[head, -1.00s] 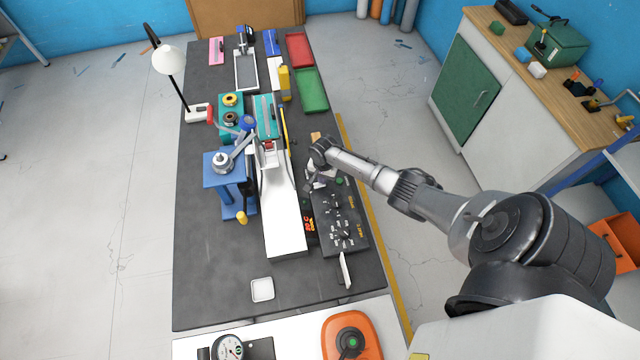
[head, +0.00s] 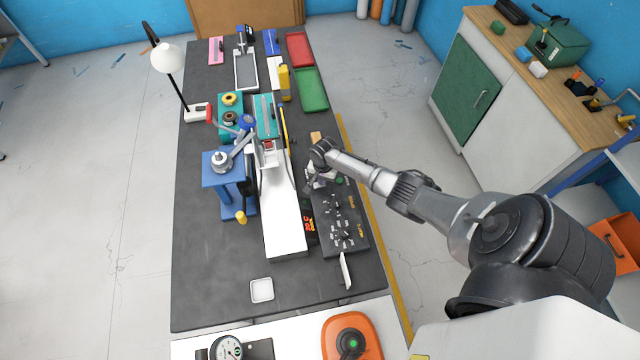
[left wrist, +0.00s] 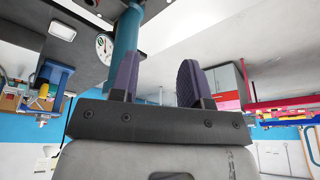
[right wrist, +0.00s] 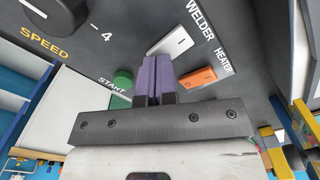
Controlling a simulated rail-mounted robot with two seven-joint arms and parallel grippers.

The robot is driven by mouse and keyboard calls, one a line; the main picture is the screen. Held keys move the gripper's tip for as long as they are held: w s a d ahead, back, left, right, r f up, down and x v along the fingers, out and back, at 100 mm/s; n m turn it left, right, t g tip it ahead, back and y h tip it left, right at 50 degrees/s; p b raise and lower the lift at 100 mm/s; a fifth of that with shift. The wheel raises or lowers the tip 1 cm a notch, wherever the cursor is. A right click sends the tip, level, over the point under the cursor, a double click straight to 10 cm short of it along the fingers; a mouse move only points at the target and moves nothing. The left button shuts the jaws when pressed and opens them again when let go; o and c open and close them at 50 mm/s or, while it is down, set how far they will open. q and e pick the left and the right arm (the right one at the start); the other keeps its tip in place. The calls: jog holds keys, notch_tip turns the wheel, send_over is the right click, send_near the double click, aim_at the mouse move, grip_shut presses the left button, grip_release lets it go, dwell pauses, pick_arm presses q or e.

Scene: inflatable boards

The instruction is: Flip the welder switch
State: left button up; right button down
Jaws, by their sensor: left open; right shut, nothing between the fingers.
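The dark control panel (head: 345,222) lies on the right side of the black table. In the right wrist view, a pale grey rocker switch (right wrist: 172,43) sits beside the WELDER label (right wrist: 200,20). An orange rocker switch (right wrist: 197,77) sits beside HEATER. My right gripper (right wrist: 158,62) is shut and empty, its purple fingertips at the lower end of the pale switch; whether they touch it I cannot tell. In the head view my right gripper (head: 314,182) is over the panel's far end, partly hidden by its wrist. My left gripper (left wrist: 160,82) is open and empty.
A green START button (right wrist: 122,79) and a SPEED knob (right wrist: 55,15) are near the right fingers. A white sealing bed (head: 284,225) and blue stand (head: 224,175) are left of the panel. A small white dish (head: 262,290) lies at the table's near end.

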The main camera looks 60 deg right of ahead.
jog(key=shift+f+b, duration=0.3)
jog(key=shift+f, duration=0.2)
dwell(0.3)
notch_tip(320, 180, up, 7)
jog(key=p, duration=0.8)
dwell(0.7)
